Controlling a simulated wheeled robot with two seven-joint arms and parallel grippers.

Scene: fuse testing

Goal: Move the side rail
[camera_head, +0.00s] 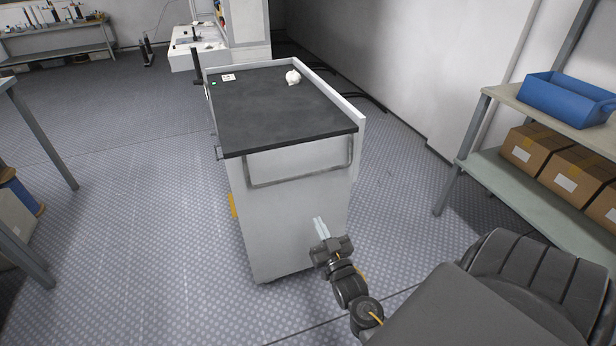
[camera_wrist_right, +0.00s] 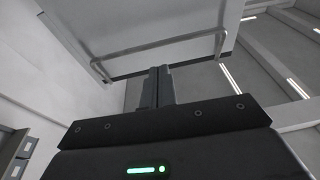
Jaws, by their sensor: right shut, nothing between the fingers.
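The side rail (camera_head: 300,180) is a thin grey bar bent into a wide U on the near end of a white cart (camera_head: 285,210). It hangs just below the cart's dark top. In the right wrist view the rail (camera_wrist_right: 160,47) runs across the upper picture, beyond the fingers. My right gripper (camera_head: 321,228) is in front of the cart's near face, below the rail and apart from it. Its fingers are shut and empty, and they also show in the wrist view (camera_wrist_right: 158,86). My left gripper is not in view.
The cart top (camera_head: 265,115) is black and holds a small white object (camera_head: 293,77) near the back. A shelf (camera_head: 540,195) with cardboard boxes (camera_head: 540,148) and a blue bin (camera_head: 570,98) stands at the right. A table is cut off at the left. Floor left of the cart is clear.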

